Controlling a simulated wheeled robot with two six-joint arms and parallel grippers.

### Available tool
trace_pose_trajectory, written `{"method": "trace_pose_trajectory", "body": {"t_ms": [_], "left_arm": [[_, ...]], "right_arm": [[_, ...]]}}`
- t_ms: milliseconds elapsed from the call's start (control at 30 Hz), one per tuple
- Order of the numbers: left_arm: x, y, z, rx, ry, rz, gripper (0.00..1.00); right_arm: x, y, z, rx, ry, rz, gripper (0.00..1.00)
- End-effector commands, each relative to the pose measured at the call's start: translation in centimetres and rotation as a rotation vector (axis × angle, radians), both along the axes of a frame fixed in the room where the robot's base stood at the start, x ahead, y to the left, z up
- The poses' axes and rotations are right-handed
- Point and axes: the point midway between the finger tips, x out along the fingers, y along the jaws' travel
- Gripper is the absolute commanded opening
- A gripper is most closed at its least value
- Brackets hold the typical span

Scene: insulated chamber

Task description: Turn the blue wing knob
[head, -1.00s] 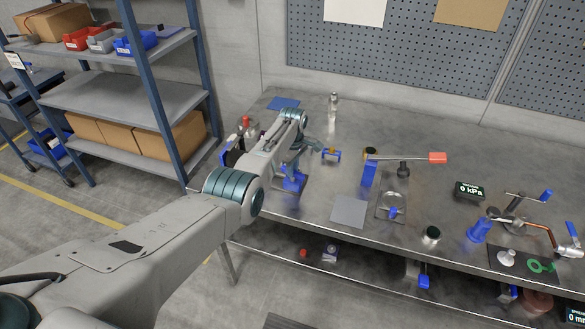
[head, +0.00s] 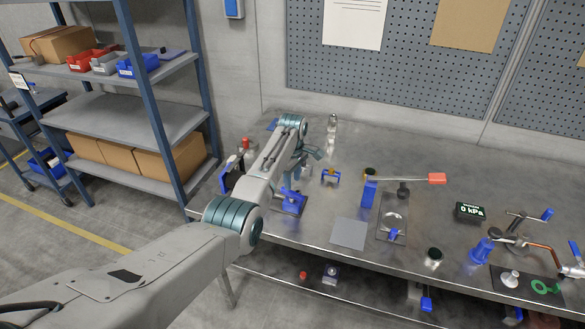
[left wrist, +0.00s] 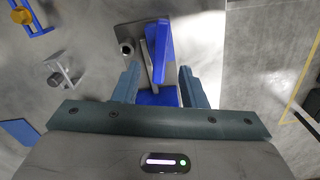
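A long blue bar (left wrist: 160,52) with a grey lever beside it stands over a blue block on a grey plate, seen in the left wrist view. What seems to be the same blue part (head: 291,198) shows in the head view on the bench, partly behind my left arm. I cannot tell for sure whether it is the wing knob. My left gripper (head: 308,156) is above the bench near this part. In the left wrist view its fingers (left wrist: 159,72) are apart, on either side of the blue part. Contact is not visible. My right gripper is out of view.
A clamp with a red-tipped lever (head: 408,180), a pressure display (head: 470,211) and a blue-handled valve (head: 520,230) stand farther right. A bare grey square (head: 349,233) lies on the bench.

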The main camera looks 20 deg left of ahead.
Motion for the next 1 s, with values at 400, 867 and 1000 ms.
{"method": "trace_pose_trajectory", "body": {"t_ms": [400,867,1000], "left_arm": [[0.0,-0.1,5.6,0.000,0.000,0.000,0.38],[-0.1,0.0,5.7,0.000,0.001,-0.001,0.38],[-1.0,0.3,3.8,0.002,-0.005,-0.033,0.38]], "right_arm": [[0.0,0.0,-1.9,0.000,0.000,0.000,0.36],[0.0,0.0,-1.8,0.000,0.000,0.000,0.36],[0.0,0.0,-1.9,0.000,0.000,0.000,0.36]]}}
